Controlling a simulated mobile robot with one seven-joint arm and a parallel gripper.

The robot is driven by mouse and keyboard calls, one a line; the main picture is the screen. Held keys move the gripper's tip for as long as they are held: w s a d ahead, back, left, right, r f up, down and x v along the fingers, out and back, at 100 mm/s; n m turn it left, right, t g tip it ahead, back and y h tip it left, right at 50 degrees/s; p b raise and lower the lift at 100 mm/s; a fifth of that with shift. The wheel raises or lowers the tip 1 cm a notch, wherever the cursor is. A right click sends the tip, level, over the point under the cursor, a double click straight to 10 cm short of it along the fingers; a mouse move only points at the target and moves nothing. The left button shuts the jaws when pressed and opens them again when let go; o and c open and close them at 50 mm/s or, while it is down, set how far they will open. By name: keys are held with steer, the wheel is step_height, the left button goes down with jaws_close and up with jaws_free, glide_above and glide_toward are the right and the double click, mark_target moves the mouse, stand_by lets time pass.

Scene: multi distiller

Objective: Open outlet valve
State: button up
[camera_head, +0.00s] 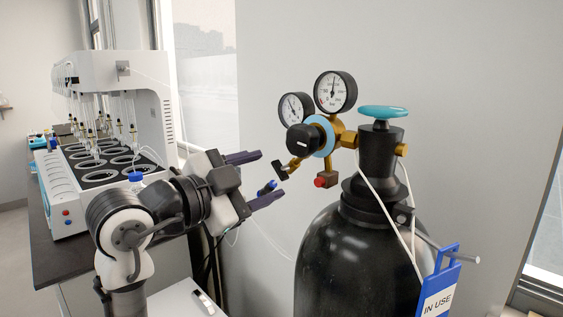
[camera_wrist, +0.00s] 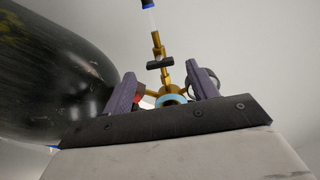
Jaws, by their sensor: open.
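The outlet valve is a small black bar handle (camera_head: 280,170) on the regulator's brass outlet, at the left end of the regulator. In the wrist view the black handle (camera_wrist: 160,63) lies crosswise on the brass stem, a little above the gap between my fingertips. My gripper (camera_head: 270,175) is open and empty, pointing right towards the handle. Its two dark purple fingers also show in the wrist view (camera_wrist: 164,73), one on each side of the brass stem. I see no finger touching the handle, but the exact distance is hard to tell.
The brass regulator (camera_head: 346,139) carries two gauges, a black knob (camera_head: 305,141) and a red-capped fitting (camera_head: 325,180). The black cylinder (camera_head: 350,260) has a teal handwheel (camera_head: 383,112) and a blue "IN USE" tag (camera_head: 440,285). A blue-ended tube (camera_head: 267,188) lies by the outlet. The distiller (camera_head: 110,130) stands left.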

mark_target(276, 171)
steer(key=shift+p+x, duration=0.5)
steer(key=shift+x, duration=2.1)
steer(key=c, duration=1)
steer(key=shift+n, duration=0.3)
steer(key=shift+n+p, duration=0.55)
steer(key=shift+n, duration=2.05)
